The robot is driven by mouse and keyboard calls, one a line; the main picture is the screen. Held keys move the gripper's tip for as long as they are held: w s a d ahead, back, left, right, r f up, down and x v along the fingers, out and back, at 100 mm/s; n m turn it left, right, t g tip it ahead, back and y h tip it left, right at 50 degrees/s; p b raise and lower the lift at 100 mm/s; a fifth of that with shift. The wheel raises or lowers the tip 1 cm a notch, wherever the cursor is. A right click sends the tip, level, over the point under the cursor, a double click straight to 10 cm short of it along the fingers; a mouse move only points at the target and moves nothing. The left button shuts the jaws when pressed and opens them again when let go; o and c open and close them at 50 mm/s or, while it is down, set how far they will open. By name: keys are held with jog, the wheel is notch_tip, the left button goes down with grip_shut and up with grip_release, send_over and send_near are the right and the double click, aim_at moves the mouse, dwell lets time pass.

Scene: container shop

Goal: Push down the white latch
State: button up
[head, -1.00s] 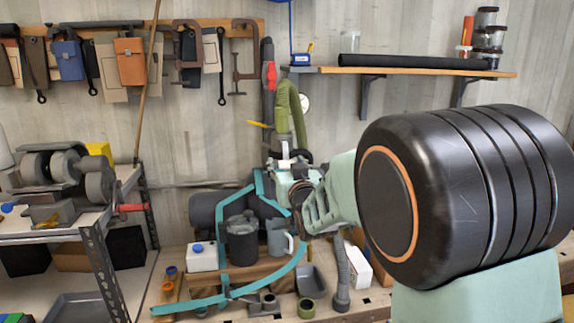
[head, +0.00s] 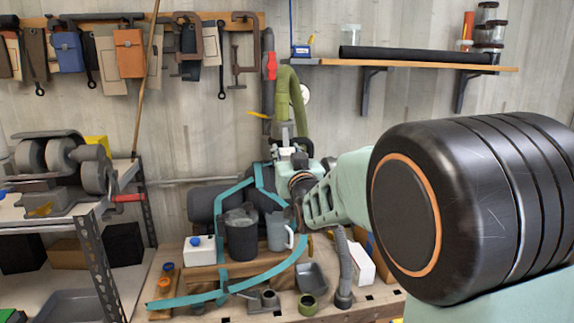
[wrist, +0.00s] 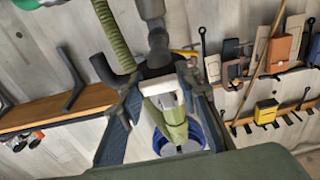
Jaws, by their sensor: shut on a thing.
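The white latch (wrist: 160,85) shows in the wrist view as a pale bar below a dark fitting (wrist: 158,58). My gripper (wrist: 162,88) has one blue-grey finger on each side of it and appears closed on it. The contact itself is partly hidden. In the head view, the latch is a small white patch (head: 285,152) at the foot of the green hose (head: 297,98). My gripper (head: 293,168) is right there, above the workbench. A green cylinder (wrist: 172,122) and a blue ring (wrist: 188,147) show between the fingers.
Below stand a dark jug (head: 241,238), a grey mug (head: 276,234) and a teal curved frame (head: 262,274) on the bench. A wall shelf (head: 415,66) holds a black tube (head: 415,55). Tools hang at the upper left. A metal rack (head: 75,215) stands at left.

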jog(key=shift+w+f+t+b, duration=0.2)
jog(key=shift+f+t+b, duration=0.25)
jog(key=shift+b, duration=1.55)
jog(key=shift+c, duration=0.2)
jog(key=shift+o, duration=0.2)
jog(key=shift+w+r+b, duration=0.1)
jog(key=shift+r+b, duration=0.1)
jog(key=shift+b, duration=0.45)
jog(key=shift+r+t, duration=0.2)
jog(key=shift+t, duration=0.05)
jog(key=o, duration=1.2)
jog(key=shift+c, duration=0.2)
jog(key=shift+f, duration=0.1)
jog(key=v, duration=1.2)
